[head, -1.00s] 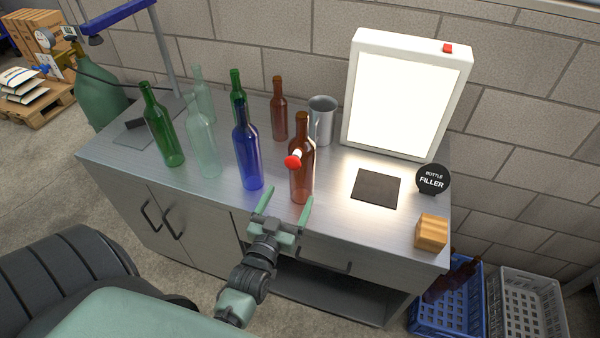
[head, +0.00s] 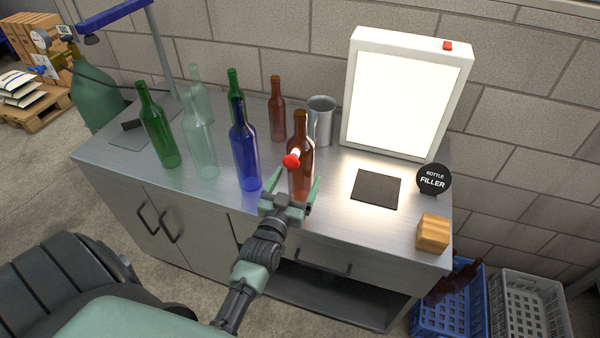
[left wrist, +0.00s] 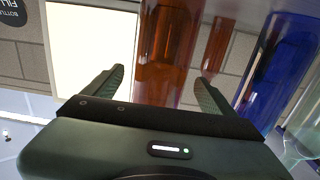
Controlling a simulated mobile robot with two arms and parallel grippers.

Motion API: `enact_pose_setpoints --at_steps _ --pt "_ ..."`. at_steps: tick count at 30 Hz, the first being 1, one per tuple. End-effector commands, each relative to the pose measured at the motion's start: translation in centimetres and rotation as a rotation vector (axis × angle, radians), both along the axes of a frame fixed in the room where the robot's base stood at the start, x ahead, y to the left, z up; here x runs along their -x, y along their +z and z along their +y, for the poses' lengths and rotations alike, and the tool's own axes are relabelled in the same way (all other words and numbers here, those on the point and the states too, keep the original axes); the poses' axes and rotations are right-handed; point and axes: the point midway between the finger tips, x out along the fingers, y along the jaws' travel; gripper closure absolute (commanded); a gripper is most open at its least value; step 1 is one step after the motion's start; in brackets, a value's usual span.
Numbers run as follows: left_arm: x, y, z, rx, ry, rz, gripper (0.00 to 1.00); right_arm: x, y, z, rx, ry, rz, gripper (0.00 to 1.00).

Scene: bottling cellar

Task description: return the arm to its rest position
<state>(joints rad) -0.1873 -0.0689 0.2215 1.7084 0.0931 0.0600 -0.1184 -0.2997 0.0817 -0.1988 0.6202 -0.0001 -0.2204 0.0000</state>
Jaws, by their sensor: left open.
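My left gripper (head: 297,182) is open at the front of the workbench (head: 215,212), in front of a brown bottle (head: 300,135) with a small red-and-white piece (head: 292,160) at its side. In the left wrist view, the two spread fingers (left wrist: 158,85) show with the brown bottle (left wrist: 165,50) in the gap between them. Clear room shows on both sides of the bottle; I cannot tell how deep it sits between the fingers. The bottle stands upright on the bench. My right gripper is not in view.
A blue bottle (head: 245,155) stands just left of the gripper, with several green, clear and brown bottles behind. A metal jug (head: 321,120), a lit panel (head: 400,95), a dark mat (head: 376,189), a round sign (head: 433,179) and a wooden block (head: 433,233) are to the right.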

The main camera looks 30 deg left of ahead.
Motion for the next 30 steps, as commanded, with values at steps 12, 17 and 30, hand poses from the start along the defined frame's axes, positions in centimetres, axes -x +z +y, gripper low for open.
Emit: enact_pose_setpoints --at_steps 12,17,30 --pt "-1.5 0.0 0.4 0.000 0.000 -0.002 0.14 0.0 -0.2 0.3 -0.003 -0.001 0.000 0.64" --pt "-2.1 0.0 0.5 0.000 0.000 -0.002 0.14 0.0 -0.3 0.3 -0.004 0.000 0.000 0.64" --pt "-3.3 0.0 0.8 0.000 0.000 -0.001 0.14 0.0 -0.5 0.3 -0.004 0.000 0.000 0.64"
